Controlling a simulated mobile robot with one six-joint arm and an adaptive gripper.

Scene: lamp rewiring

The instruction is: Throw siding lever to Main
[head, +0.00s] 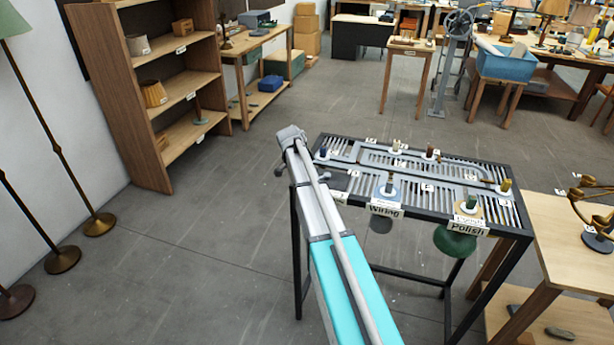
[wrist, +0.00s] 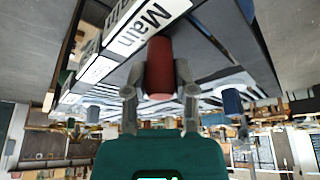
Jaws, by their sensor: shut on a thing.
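A dark red cylindrical lever handle (wrist: 160,72) stands between the two grey fingers of my gripper (wrist: 160,88) in the wrist view. The fingers are shut on it from both sides. A white sign reading "Main" (wrist: 143,28) is beside the handle, at its upper left. The wrist view is upside down, with the room at the bottom. In the head view my arm reaches to the left end of the slatted track table (head: 511,222). The red handle is hidden there behind my arm, and I cannot tell the lever's exact angle.
The table carries a grey track loop with several small posts and number tags. Signs "Wiring" (head: 386,211) and "Polish" (head: 467,227) hang on its near edge. A wooden bench (head: 560,250) adjoins at right. Shelves (head: 110,100) and floor lamps (head: 62,260) stand left; floor between is clear.

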